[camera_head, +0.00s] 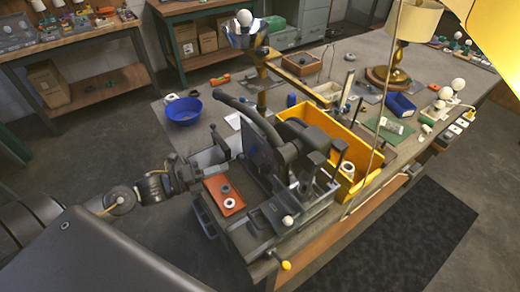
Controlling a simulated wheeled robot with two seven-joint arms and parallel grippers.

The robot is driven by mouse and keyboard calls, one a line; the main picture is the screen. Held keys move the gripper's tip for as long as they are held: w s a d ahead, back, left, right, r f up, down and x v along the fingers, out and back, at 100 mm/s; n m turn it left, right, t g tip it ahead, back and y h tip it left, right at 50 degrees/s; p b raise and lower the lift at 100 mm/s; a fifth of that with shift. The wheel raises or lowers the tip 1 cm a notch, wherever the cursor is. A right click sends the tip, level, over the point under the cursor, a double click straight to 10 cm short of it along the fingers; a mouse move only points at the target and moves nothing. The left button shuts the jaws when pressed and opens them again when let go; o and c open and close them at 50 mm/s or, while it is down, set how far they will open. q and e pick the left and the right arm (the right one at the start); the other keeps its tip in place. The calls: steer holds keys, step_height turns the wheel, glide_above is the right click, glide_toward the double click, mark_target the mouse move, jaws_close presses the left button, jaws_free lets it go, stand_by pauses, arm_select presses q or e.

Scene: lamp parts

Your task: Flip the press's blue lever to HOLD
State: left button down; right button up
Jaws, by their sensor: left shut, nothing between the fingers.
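The press (290,160) is a dark machine with a long curved black handle (250,115), standing near the front of the workbench. A dark blue-grey plate (262,155) stands upright on its left side. I cannot pick out the blue lever or its HOLD marking for certain; a small dark upright piece (217,140) shows left of the plate. My left gripper (194,177) is shut and empty, at the press's left side, just behind the orange tray (222,197). Whether it touches anything is too small to tell. My right gripper is not in view.
A yellow bin (350,146) stands right behind the press. A blue bowl (183,110) is at the bench's left edge. A brass lamp stem with a bulb (245,18) rises behind the press. A shaded lamp (412,20) stands farther back. A yellow shape fills the top right corner.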

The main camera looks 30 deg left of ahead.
mark_target(261, 155)
arm_select(q)
steer(key=shift+w+r, duration=0.1)
steer(key=shift+w, duration=0.05)
steer(key=shift+d+r, duration=0.1)
steer(key=shift+d, duration=0.15)
steer(key=p+x, duration=0.3)
steer(key=x, duration=0.6)
steer(key=shift+d, duration=0.1)
steer(key=shift+w+d, duration=0.25)
steer(key=shift+w, duration=0.1)
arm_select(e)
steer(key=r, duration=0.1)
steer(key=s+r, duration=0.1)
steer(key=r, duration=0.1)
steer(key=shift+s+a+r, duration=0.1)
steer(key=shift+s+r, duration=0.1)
arm_select(q)
steer(key=shift+a+p, duration=0.1)
steer(key=shift+p, duration=0.2)
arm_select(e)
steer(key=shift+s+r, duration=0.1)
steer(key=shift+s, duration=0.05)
